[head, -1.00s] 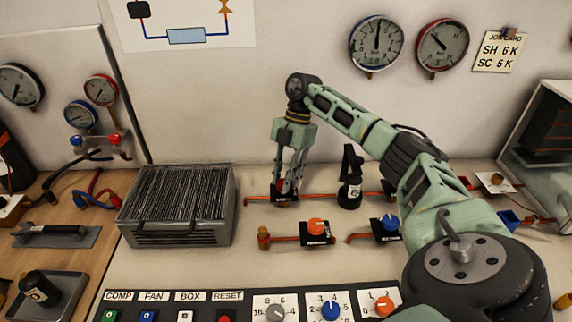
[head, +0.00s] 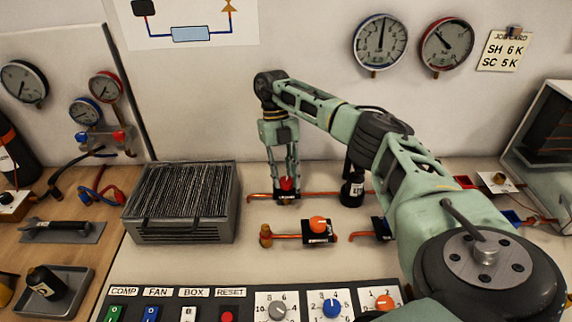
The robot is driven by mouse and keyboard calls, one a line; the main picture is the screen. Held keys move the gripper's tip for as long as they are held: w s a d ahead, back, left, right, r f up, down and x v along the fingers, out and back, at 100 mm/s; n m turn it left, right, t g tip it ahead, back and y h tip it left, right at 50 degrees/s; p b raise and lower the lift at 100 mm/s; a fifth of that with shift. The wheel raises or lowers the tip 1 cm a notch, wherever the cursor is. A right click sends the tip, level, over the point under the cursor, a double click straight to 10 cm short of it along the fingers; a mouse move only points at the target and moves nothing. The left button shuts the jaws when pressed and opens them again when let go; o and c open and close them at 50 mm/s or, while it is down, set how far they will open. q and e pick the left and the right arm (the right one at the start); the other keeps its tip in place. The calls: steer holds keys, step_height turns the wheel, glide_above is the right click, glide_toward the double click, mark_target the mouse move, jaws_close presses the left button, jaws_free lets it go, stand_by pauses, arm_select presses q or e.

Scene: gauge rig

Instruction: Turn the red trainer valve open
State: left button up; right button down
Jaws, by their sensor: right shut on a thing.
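The red trainer valve (head: 287,185) sits on the copper pipe behind the orange-knobbed valve, right of the finned grey block. My right gripper (head: 286,179) reaches down onto it from above, its fingers shut on the red knob. The fingers hide part of the knob, and I cannot tell how far it is turned. My left gripper is not in view.
A black bottle-like part (head: 352,190) stands right of the gripper. The finned block (head: 180,205) is on the left.

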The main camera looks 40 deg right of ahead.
steer(key=shift+w+a+n+h, duration=0.15)
steer(key=shift+a+n+h, duration=0.2)
steer(key=shift+n, duration=0.75)
steer(key=c, duration=1.8)
jaws_free()
steer(key=shift+a, duration=0.1)
steer(key=shift+o, duration=1.1)
steer(key=shift+a, duration=0.1)
steer(key=shift+d, duration=0.2)
steer(key=a+v, duration=0.1)
steer(key=v, duration=1.1)
steer(key=shift+w+d, duration=0.15)
steer(key=shift+d, duration=0.25)
steer(key=shift+f, duration=0.1)
